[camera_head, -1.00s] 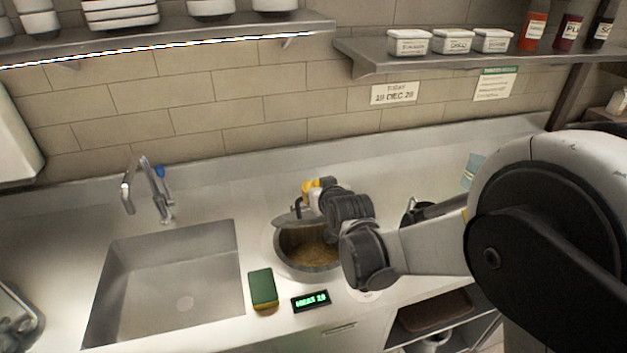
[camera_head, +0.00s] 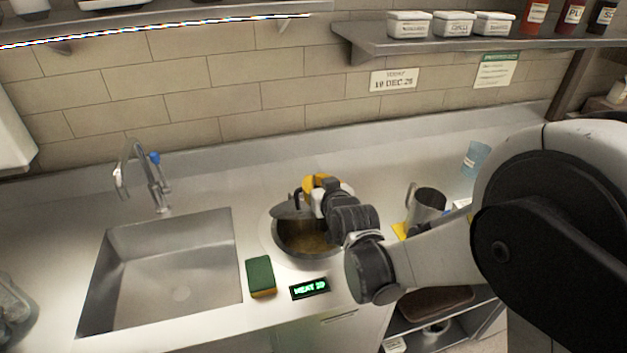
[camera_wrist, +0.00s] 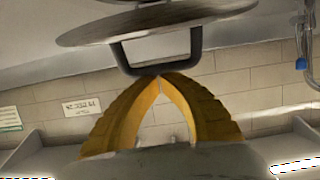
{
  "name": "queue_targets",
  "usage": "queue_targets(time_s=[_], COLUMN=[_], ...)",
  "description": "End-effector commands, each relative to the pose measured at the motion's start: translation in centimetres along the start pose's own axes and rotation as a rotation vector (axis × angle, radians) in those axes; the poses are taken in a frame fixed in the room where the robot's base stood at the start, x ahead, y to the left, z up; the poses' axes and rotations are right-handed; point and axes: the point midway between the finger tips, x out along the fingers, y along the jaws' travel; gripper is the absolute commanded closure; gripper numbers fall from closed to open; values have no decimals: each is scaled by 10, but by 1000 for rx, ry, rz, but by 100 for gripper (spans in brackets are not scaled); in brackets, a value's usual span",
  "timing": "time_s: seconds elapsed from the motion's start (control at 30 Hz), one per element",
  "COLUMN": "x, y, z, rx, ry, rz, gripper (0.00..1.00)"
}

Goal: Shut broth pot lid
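The broth pot (camera_head: 282,246) is sunk in the counter right of the sink, with brownish broth visible inside. Its round grey lid (camera_head: 287,212) stands partly open, tilted over the pot's back left; my arm hides part of it. In the wrist view the lid (camera_wrist: 165,22) is at the top, with its dark U-shaped handle (camera_wrist: 122,58) towards my fingers. My gripper (camera_wrist: 160,79) has its yellow fingertips together at the handle's bar, appearing to touch it rather than enclose it. In the head view my gripper (camera_head: 306,187) is above the pot, beside the lid.
A green and yellow sponge (camera_head: 261,276) and a lit heat display (camera_head: 309,288) lie in front of the pot. The sink (camera_head: 165,270) is to the left. A metal jug (camera_head: 428,203) and a bluish cup (camera_head: 475,158) stand to the right, near my arm.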

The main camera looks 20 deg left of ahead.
Motion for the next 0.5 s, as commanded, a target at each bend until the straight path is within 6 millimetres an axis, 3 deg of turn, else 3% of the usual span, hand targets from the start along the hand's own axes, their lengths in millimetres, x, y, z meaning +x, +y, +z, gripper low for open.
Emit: queue_targets(time_s=[0.5], x=[-22], y=[-1], z=[65], rx=[1], ry=[9], rz=[0], gripper=[100])
